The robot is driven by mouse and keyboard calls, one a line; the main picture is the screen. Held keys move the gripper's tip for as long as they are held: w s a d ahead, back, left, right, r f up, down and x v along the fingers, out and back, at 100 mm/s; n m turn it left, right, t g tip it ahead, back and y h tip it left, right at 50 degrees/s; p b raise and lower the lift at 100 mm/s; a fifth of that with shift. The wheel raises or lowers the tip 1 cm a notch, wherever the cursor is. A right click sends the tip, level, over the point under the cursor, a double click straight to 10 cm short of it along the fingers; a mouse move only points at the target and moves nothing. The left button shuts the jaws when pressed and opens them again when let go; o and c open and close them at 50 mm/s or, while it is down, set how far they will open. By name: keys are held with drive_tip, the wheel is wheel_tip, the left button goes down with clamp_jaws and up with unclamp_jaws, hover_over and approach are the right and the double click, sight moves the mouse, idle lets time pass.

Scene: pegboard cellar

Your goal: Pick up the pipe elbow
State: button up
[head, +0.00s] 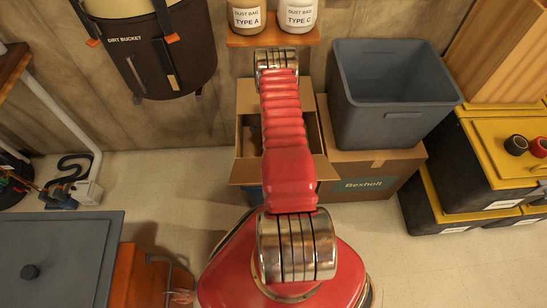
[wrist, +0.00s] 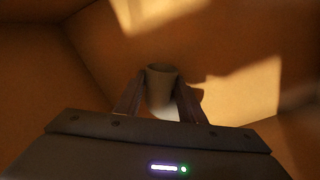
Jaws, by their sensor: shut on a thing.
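In the wrist view my gripper (wrist: 160,88) is shut on a grey, tube-shaped piece, the pipe elbow (wrist: 161,76). Its round open end shows between the two fingertips, and its lower part is dim. Brown cardboard walls surround the gripper, so it is inside the open cardboard box (head: 248,172). In the head view my red arm reaches over this box and hides most of its inside. The gripper and the elbow do not show clearly there.
A grey bin (head: 392,113) stands on a closed cardboard box (head: 372,180) to the right. Black cases with yellow lids (head: 502,135) stand further right. A shelf (head: 272,41) with two dust bag jars is above. A dirt bucket (head: 157,60) hangs at left. Floor is clear between.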

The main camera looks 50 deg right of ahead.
wheel_tip(320, 180, up, 9)
drive_tip(key=shift+r, duration=0.1)
idle(0.4)
idle(0.5)
